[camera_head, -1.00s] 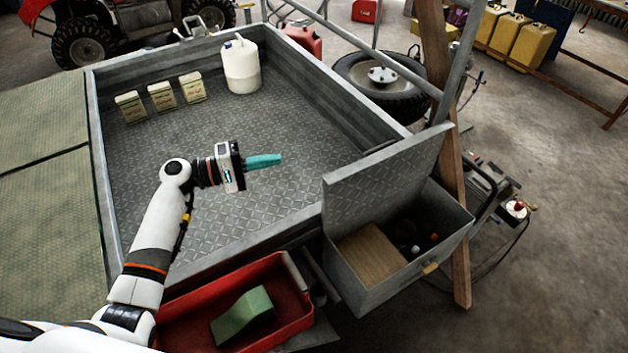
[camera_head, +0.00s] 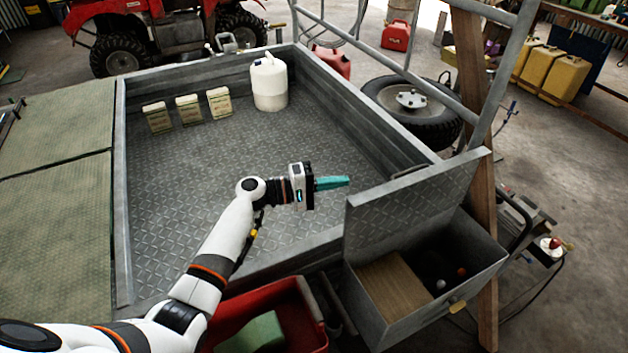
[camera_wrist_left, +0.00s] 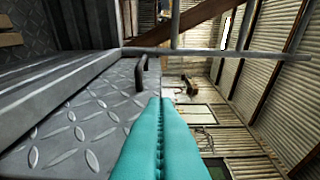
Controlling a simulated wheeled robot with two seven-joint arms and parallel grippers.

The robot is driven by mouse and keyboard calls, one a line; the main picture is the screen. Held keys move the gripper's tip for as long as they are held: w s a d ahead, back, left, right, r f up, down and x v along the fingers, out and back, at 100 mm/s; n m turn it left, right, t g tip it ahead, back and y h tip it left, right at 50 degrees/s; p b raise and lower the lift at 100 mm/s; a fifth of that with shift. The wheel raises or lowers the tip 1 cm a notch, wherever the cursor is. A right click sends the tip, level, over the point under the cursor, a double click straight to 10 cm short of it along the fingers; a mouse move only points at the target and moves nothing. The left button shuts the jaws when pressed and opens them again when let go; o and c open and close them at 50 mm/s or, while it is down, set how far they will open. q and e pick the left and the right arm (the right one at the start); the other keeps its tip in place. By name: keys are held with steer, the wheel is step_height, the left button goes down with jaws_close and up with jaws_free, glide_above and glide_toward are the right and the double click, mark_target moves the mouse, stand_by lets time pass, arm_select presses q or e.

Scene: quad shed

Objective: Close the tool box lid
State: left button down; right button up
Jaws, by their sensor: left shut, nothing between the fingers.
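The grey metal tool box (camera_head: 412,318) is at the lower right, mounted at the trailer's near right corner. Its diamond-plate lid (camera_head: 415,205) stands raised, so the box is open and its inside shows a wooden block and small round items. My left gripper (camera_head: 332,183) is shut and empty, its teal fingers pointing right, just left of the lid's upper edge in the head view. In the left wrist view the teal fingers (camera_wrist_left: 162,140) lie together beside a diamond-plate surface (camera_wrist_left: 90,125) with a dark handle (camera_wrist_left: 141,72). I cannot tell whether they touch it. My right gripper is not in view.
The trailer bed (camera_head: 190,190) holds a white jug (camera_head: 269,85) and several small cartons (camera_head: 188,108). A red bin (camera_head: 310,335) with a green item is left of the tool box. A wooden post (camera_head: 485,200) and metal rail (camera_head: 385,65) stand behind the box.

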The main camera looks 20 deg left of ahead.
mark_target(364, 193)
arm_select(q)
steer(key=s+d+p, duration=0.1)
steer(key=s+d, duration=0.1)
steer(key=shift+s+d, duration=0.1)
steer(key=shift+s, duration=0.25)
steer(key=shift+s+d, duration=0.35)
steer(key=s+d+f+m+y+b, duration=0.2)
steer(key=s+d+f+m+b, duration=0.2)
steer(key=s+d+m, duration=0.5)
steer(key=shift+s+d+f+m+y, duration=0.3)
steer(key=shift+s+d+f, duration=0.9)
steer(key=shift+s+d, duration=0.5)
